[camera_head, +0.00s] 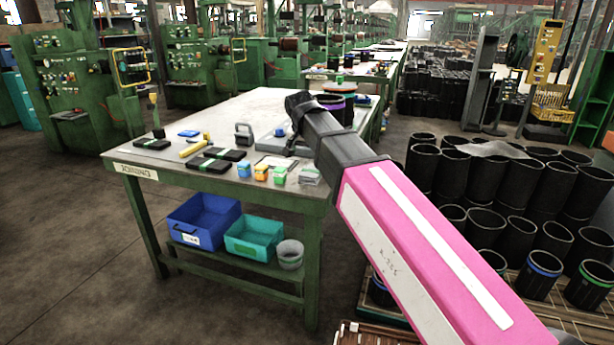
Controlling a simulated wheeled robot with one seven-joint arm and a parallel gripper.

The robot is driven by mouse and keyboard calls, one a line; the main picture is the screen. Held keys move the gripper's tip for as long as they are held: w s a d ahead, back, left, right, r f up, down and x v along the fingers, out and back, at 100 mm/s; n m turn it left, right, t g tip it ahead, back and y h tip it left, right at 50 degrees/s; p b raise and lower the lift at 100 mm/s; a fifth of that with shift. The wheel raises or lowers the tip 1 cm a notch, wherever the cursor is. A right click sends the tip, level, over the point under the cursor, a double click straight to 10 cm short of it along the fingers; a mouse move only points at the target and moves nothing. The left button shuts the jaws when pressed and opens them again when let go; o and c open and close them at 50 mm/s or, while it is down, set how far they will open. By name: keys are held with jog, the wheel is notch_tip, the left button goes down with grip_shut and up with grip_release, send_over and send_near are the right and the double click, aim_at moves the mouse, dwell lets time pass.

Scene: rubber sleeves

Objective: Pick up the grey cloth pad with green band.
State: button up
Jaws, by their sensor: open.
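A small grey pad with a green band (310,176) lies near the front right corner of the green-framed worktable (262,108). It is small in this view and its cloth texture cannot be made out. My arm comes in from the lower right and reaches over the right part of the table. My gripper (294,146) is at its dark far end, above and behind the grey pad and apart from it. The gripper is open; its fingers are small and partly lost against dark things behind.
Black pads with green bands (205,163) lie further left. A grey padlock-shaped block (243,134) stands behind. Black sleeves (478,179) crowd the right. Blue (203,221) and teal (254,237) bins sit below.

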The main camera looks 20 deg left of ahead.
aim_at(311, 171)
jog(key=shift+x, duration=5.3)
jog(key=shift+w+a+f, duration=0.1)
jog(key=shift+a+f, duration=0.05)
jog(key=c, duration=1.1)
jog(key=shift+r, duration=0.75)
jog(key=v, duration=0.4)
jog(key=shift+w+a, duration=0.15)
jog(key=s+a+r, duration=0.1)
jog(key=s+r, duration=0.1)
jog(key=s, duration=0.1)
jog(key=s+a+r, duration=0.1)
jog(key=s+r, duration=0.1)
jog(key=s, duration=0.1)
jog(key=s+a+r, duration=0.2)
jog(key=s, duration=0.1)
jog(key=shift+s+a+r, duration=0.1)
jog(key=shift+s, duration=0.15)
